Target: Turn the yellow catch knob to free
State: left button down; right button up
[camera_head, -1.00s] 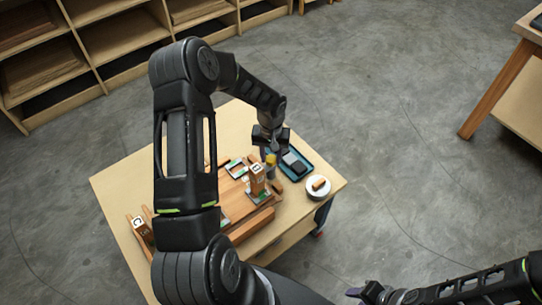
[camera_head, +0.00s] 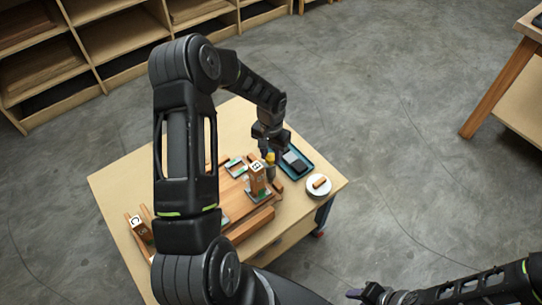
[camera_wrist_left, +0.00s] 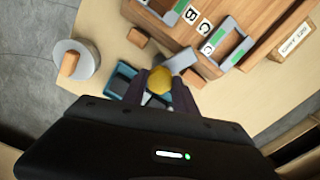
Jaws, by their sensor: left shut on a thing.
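The yellow catch knob (camera_wrist_left: 160,82) sits between the two fingers of my left gripper in the left wrist view. In the head view the left gripper (camera_head: 270,150) points down at the right part of the table. The knob's lower part is hidden by the fingers. My right gripper (camera_head: 362,294) is low in the head view, away from the table; its finger gap is unclear.
A blue tray (camera_head: 308,172) with dark pieces is right of the gripper. A white round dish (camera_head: 318,193) holds a wooden piece.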

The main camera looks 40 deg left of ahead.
aim_at(271, 157)
pick_arm(q)
jog(key=m, duration=0.3)
jog(key=shift+m+b, duration=0.35)
jog(key=shift+m, duration=0.05)
jog(key=m, duration=0.2)
jog(key=shift+m, duration=0.4)
jog(key=m, duration=0.3)
jog(key=shift+m, duration=1.9)
jog(key=c, duration=1)
grip_release()
jog(key=shift+o, duration=0.2)
jog(key=shift+r, duration=0.1)
notch_tip(271, 157, up, 8)
jog(key=shift+f, duration=0.2)
